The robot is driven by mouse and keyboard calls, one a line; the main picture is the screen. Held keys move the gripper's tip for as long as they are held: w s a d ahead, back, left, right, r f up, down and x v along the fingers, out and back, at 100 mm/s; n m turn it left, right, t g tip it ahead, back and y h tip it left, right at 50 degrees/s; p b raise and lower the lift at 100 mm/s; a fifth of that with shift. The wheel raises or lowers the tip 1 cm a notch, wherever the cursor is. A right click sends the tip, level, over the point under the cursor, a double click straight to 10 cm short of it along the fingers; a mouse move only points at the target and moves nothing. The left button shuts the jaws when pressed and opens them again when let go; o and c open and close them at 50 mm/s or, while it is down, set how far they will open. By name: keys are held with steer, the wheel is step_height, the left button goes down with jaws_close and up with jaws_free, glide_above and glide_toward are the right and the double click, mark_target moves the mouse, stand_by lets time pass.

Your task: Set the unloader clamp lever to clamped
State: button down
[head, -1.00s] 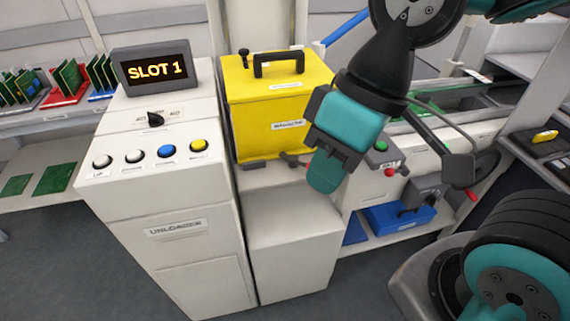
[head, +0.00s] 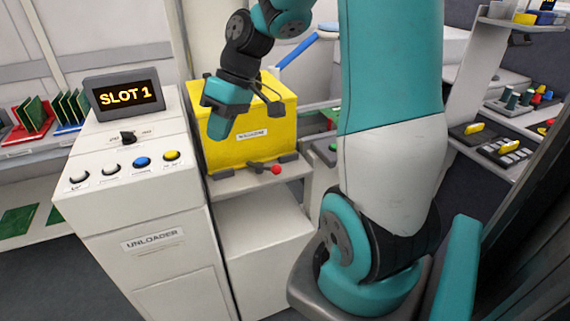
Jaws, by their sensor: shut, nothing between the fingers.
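The unloader clamp lever has a red ball knob (head: 276,169) and sits on the ledge at the front of the yellow magazine box (head: 222,155). Its short dark arm points to the right in the head view, with the knob at its right end. Dark clamp pieces (head: 225,174) lie along the box's foot. I cannot read a clamped or unclamped mark. My gripper (head: 218,132) is shut and empty, pointing down in front of the yellow box's upper left part. It is above and left of the lever, apart from the knob in the picture.
The white unloader cabinet (head: 152,240) stands left of the ledge, with a "SLOT 1" display (head: 124,95), a dark selector knob (head: 127,137) and several push buttons. My arm's large links cover the middle right. Shelves with small parts (head: 495,145) stand at the far right.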

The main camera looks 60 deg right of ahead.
steer(key=m+t, duration=0.2)
glide_above(263, 168)
steer(key=s+a, duration=0.1)
steer(key=s, duration=0.3)
step_height(263, 168, down, 4)
steer(key=s+d+f+m+t+b, duration=0.1)
steer(key=s+d+f, duration=0.2)
steer(key=d, duration=0.3)
steer(key=s+d+f+m, duration=0.1)
steer(key=s+d+f, duration=0.1)
steer(key=s+d, duration=0.3)
steer(key=x, duration=0.3)
steer(key=w+d+x, duration=0.1)
steer(key=x, duration=0.2)
steer(key=p+x, duration=0.1)
steer(key=x, duration=0.2)
steer(key=shift+w+f, duration=0.15)
steer(key=shift+w, duration=0.15)
steer(key=shift+w+a+f+p, duration=0.1)
steer(key=shift+w+a+p, duration=0.1)
steer(key=shift+a, duration=0.35)
steer(key=shift+w+a+f+p, duration=0.1)
steer(key=shift+a+p, duration=0.05)
steer(key=shift+a, duration=0.45)
steer(key=shift+w+a+f, duration=0.15)
steer(key=shift+a+f, duration=0.15)
steer(key=shift+a, duration=0.4)
steer(key=shift+h, duration=0.3)
